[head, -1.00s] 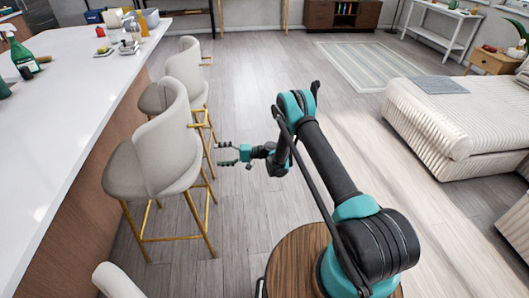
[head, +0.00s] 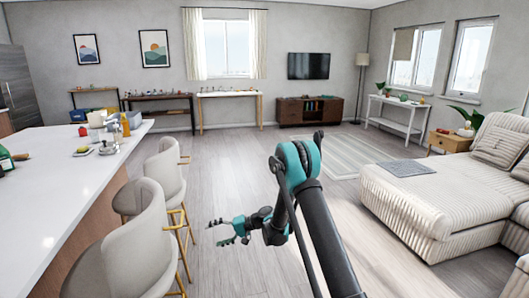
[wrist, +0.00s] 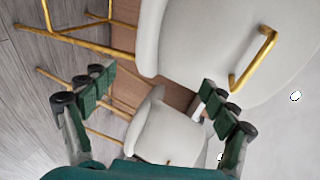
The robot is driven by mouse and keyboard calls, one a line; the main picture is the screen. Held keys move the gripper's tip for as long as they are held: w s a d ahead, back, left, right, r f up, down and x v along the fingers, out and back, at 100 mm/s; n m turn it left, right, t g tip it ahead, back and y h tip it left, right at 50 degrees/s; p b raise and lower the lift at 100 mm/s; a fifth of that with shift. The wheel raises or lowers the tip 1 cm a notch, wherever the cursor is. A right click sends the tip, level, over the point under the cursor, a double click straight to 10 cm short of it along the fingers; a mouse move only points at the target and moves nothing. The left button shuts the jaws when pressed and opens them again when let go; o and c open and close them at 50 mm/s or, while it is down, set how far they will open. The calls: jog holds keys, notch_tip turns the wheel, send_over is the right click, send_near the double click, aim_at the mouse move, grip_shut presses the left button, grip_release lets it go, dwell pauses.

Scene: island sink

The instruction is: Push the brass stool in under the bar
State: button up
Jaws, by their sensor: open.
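Two cream stools with brass legs stand along the bar's right side. The nearer stool (head: 122,255) is at the lower left, its lower part cut off by the frame. The farther stool (head: 162,180) is just behind it. The bar (head: 75,190) has a white top and a wooden side. I cannot tell which stool the task means. My gripper (head: 217,232) is open and empty, to the right of the nearer stool. In the wrist view a large pale stool back with a brass handle (wrist: 255,60) fills the upper right, and a smaller pale stool (wrist: 168,132) shows between the fingers.
The wooden floor (head: 225,170) right of the stools is clear. A cream sofa (head: 450,190) stands at the right, with a rug (head: 350,155) behind. Bottles and small items (head: 110,125) stand on the bar. Low furniture lines the far wall.

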jog(key=s+d+r+t+h, duration=0.1)
jog(key=s+d+r+h, duration=0.2)
jog(key=d, duration=0.4)
jog(key=s+d+r+m+t+h, duration=0.1)
jog(key=s+d+r, duration=0.3)
jog(key=d+r, duration=0.15)
jog(key=s+d+r+t+h, duration=0.1)
jog(key=s+d+r+h, duration=0.2)
jog(key=d, duration=0.4)
jog(key=s+d+f+t+h, duration=0.1)
jog(key=s+d+h, duration=0.6)
jog(key=s+d, duration=1.4)
jog(key=shift+s+f+m+t, duration=0.15)
jog(key=shift+s+m+t, duration=0.15)
jog(key=shift+s+t, duration=0.2)
